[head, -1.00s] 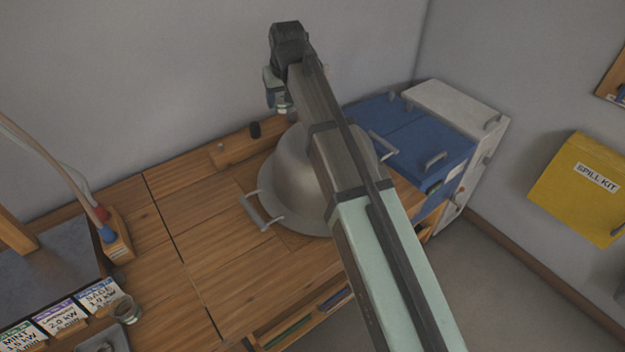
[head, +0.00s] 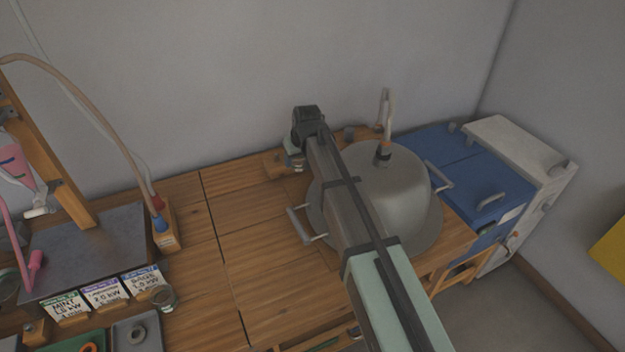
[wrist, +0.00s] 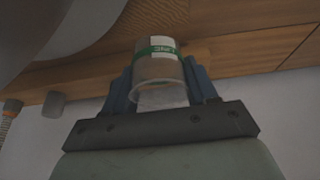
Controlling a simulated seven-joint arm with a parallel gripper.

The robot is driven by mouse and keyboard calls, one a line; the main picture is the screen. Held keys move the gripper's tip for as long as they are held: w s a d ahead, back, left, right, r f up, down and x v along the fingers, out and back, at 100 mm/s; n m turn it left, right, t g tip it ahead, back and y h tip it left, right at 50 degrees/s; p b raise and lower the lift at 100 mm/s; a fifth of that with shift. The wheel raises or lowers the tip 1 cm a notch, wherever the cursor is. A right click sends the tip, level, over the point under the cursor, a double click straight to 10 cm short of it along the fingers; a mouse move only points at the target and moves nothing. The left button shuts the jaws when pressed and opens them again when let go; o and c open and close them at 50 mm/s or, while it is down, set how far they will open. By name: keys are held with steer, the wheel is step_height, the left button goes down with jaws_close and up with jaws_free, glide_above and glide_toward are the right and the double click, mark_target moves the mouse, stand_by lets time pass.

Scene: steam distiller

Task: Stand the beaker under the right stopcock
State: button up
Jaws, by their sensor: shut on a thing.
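My gripper (wrist: 161,88) is shut on a clear beaker (wrist: 160,68) with a green-banded label, seen between its two blue-grey fingers in the wrist view. In the head view my gripper (head: 293,157) is at the back of the bench, left of the metal dome, close to a small wooden block; the beaker is barely visible there. I cannot tell whether the beaker touches anything below. At the far left of the head view, a white spout-like fitting (head: 38,212), perhaps a stopcock, hangs on a wooden stand (head: 58,165). Which stopcock it is, I cannot tell.
The large metal dome (head: 400,195) with side handles stands right of my gripper. Bare bench (head: 250,235) lies left of it. Further left are a wooden block with red and blue hose ends (head: 165,228), label cards (head: 103,290), a small glass jar (head: 164,297) and a grey tray (head: 135,330).

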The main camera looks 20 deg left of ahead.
mark_target(302, 163)
steer(key=shift+f, duration=3.55)
steer(key=shift+f, duration=0.1)
steer(key=o, duration=1.1)
steer(key=shift+c, duration=0.2)
steer(key=v, duration=1.2)
